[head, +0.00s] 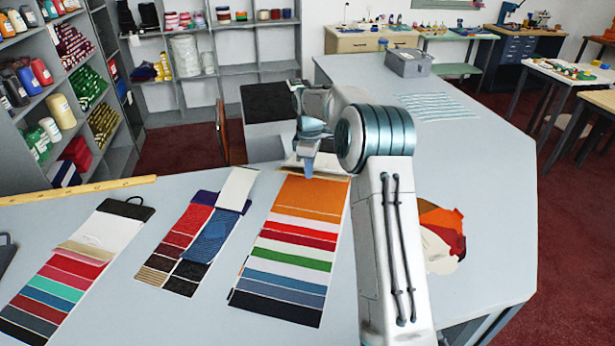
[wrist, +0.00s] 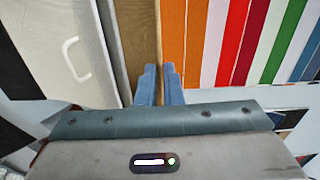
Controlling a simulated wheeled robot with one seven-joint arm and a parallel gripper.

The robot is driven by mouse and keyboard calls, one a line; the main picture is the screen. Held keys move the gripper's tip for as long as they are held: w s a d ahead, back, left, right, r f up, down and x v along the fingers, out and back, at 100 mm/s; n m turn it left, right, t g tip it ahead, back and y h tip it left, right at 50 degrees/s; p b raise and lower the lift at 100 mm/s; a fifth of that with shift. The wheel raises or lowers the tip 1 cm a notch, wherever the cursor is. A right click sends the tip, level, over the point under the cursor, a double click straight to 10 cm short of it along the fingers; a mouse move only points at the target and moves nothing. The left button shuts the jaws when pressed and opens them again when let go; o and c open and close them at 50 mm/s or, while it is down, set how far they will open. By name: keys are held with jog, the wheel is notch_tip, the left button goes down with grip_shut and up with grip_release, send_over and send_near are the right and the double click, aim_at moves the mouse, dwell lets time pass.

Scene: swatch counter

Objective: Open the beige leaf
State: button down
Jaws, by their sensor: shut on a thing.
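The swatch card (head: 290,245) lies on the counter, with an orange leaf at its far end and white, red, green, blue and dark strips nearer me. The beige leaf (head: 322,160) shows as a pale strip beyond the orange, partly hidden by my gripper (head: 309,172). In the wrist view, the beige leaf (wrist: 136,25) is a tan strip beside the orange leaf (wrist: 172,25). My gripper (wrist: 160,70) points down at the border between them, its fingers close together on the beige leaf's edge. The gripped part is hidden between the fingertips.
Two more swatch cards lie left, one long (head: 75,270) and a pair overlapping (head: 195,245). A wooden ruler (head: 75,190) lies along the far left edge. Loose coloured pieces (head: 440,235) lie right of my arm. A grey box (head: 408,62) stands farther back. The right counter is mostly clear.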

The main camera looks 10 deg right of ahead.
jog(key=w+r, duration=0.1)
jog(key=r, duration=0.1)
jog(key=w+d+r+p, duration=0.1)
jog(key=r, duration=0.1)
jog(key=w+d+r+p, duration=0.1)
jog(key=r, duration=0.1)
jog(key=shift+w+r, duration=0.15)
jog(key=shift+w, duration=0.15)
jog(key=shift+w+d+r, duration=0.2)
jog(key=shift+w+r, duration=0.2)
jog(key=shift+r, duration=0.1)
jog(key=shift+w+d+r, duration=0.2)
jog(key=shift+w+r, duration=0.2)
jog(key=shift+r, duration=0.1)
